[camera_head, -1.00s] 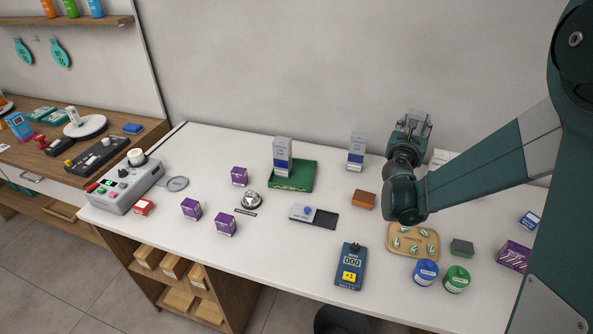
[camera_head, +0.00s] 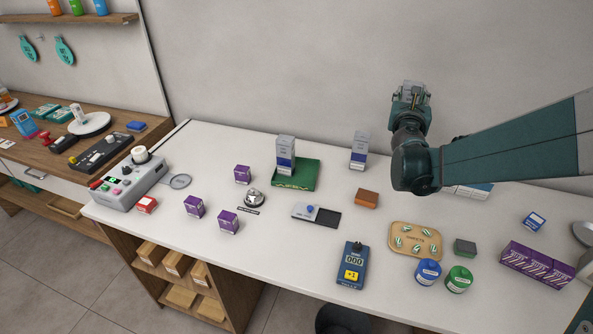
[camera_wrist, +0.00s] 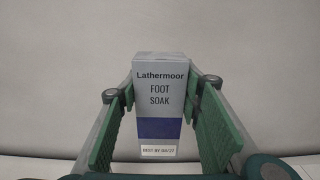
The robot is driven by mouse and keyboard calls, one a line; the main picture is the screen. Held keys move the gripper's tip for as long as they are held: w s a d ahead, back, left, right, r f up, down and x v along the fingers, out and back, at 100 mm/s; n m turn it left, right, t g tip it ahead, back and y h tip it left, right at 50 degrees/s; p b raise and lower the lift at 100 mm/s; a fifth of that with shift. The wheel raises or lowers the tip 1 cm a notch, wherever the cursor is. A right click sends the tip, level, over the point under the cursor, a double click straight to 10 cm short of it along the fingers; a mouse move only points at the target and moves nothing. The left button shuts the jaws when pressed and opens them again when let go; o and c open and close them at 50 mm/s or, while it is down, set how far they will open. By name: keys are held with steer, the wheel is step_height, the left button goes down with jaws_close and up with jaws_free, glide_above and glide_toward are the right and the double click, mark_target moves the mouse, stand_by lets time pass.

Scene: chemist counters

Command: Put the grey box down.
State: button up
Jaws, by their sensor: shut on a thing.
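The grey box (camera_wrist: 160,90) in the wrist view has a blue band and reads "Lathermoor FOOT SOAK". It stands upright between the two green finger pads of my gripper (camera_wrist: 162,115), which is shut on it. In the head view my gripper (camera_head: 411,97) is raised in front of the wall, above the back of the white counter (camera_head: 255,290). Only a little of the held box shows there. Two similar grey and blue boxes stand on the counter: one in a green tray (camera_head: 308,177), one box (camera_head: 359,150) right of it.
A white-and-blue box is partly hidden behind my arm. The counter between bell (camera_head: 254,197) and device has free room.

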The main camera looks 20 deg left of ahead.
steer(key=s+a+n+g+y, duration=0.25)
steer(key=a+n+y, duration=0.6)
steer(key=a, duration=1.05)
steer(key=s+a+n+g+y, duration=0.5)
steer(key=s+a+g+y, duration=0.45)
steer(key=a, duration=0.25)
step_height(320, 180, down, 11)
steer(key=h, duration=0.1)
steer(key=shift+s+t, duration=0.4)
steer(key=shift+f, duration=0.15)
step_height(320, 180, down, 6)
steer(key=b, duration=0.1)
steer(key=shift+f, duration=0.15)
